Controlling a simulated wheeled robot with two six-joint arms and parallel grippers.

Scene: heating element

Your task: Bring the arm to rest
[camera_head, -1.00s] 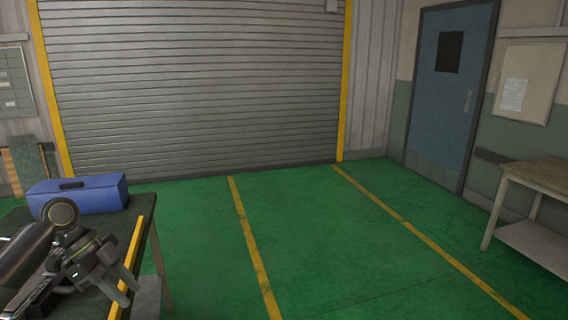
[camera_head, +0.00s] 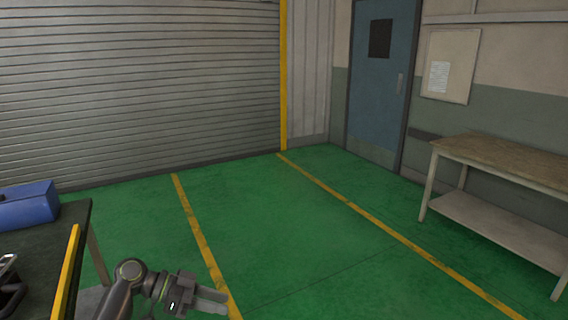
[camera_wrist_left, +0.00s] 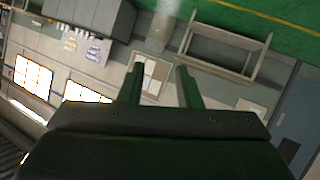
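My left arm reaches in at the bottom of the head view, with its dark gripper (camera_head: 216,300) held out over the green floor, to the right of the dark table. In the left wrist view the two fingers of this gripper (camera_wrist_left: 161,88) stand apart with nothing between them. The gripper touches nothing that I can see. My right gripper is in neither view.
A dark table (camera_head: 36,262) with a yellow edge strip is at the left, bearing a blue case (camera_head: 28,206) and a dark, cut-off object (camera_head: 10,287). A workbench (camera_head: 505,155) stands at the right. The green floor (camera_head: 300,235) between is clear.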

